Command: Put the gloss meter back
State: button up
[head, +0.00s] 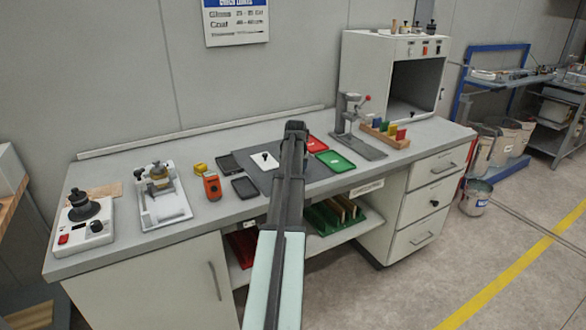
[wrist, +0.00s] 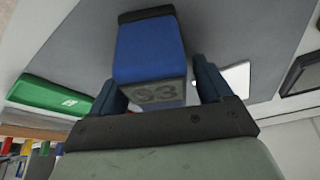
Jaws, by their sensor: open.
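A blue block-shaped device (wrist: 150,50) with the digits 93 on its grey end face appears to be the gloss meter. In the wrist view it stands between the two fingers of my gripper (wrist: 160,88). The fingers are open, and I cannot tell whether either touches it. In the head view my gripper (head: 295,132) is over the grey mat (head: 312,175) at the middle of the bench, and my arm hides the blue device.
A white panel (head: 265,161) lies on the mat. Red (head: 316,145) and green (head: 336,161) panels lie right, before a stand (head: 350,120).

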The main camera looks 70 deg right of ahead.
jog(key=v, duration=1.2)
jog(key=shift+w+r, duration=0.2)
jog(key=shift+w, duration=0.15)
jog(key=w+d+r+y, duration=0.1)
jog(key=w+d+r, duration=0.25)
jog(key=d, duration=0.25)
jog(key=s+a+f+y, duration=0.1)
jog(key=f, duration=0.1)
jog(key=a+f+g+y, duration=0.1)
jog(key=f, duration=0.2)
jog(key=s+a+f+y, duration=0.1)
jog(key=f, duration=0.1)
jog(key=shift+s+f+g, duration=0.3)
jog(key=shift+g, duration=0.1)
jog(key=shift+d+f, duration=0.2)
jog(key=shift+f, duration=1.3)
jog(key=shift+d+f, duration=0.2)
jog(key=shift+f, duration=1.3)
